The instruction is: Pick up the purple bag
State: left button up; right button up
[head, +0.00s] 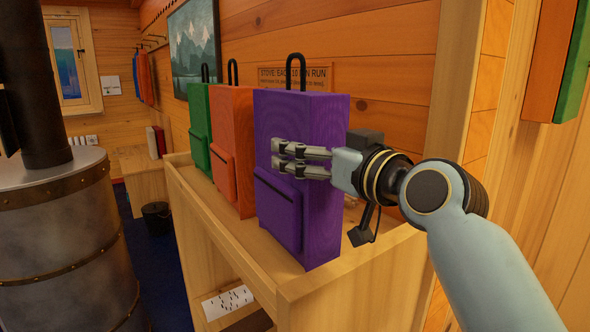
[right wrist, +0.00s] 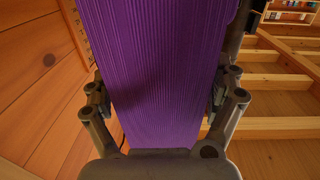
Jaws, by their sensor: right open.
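The purple bag (head: 270,130) stands upright on top of a wooden cabinet, its black handle loop at the top and its pocket facing the room. My right gripper (head: 297,159) reaches in from the right at about mid-height. In the right wrist view the purple bag (right wrist: 160,75) fills the space between the open fingers, one on each side. I cannot tell whether the fingers touch it. My left gripper is not in view.
An orange bag (head: 228,115) and a green bag (head: 197,115) stand left of the purple bag on the wooden cabinet (head: 355,285). The log wall (head: 390,70) is close behind. A metal stove (head: 60,240) stands at the left. A dark bucket (head: 157,217) is on the floor.

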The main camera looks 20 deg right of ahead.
jog(key=shift+w+a, duration=0.1)
jog(key=shift+w, duration=0.1)
jog(key=c, duration=1.5)
jog(key=shift+r, duration=0.1)
jog(key=shift+c, duration=0.7)
jog(key=shift+r, duration=0.1)
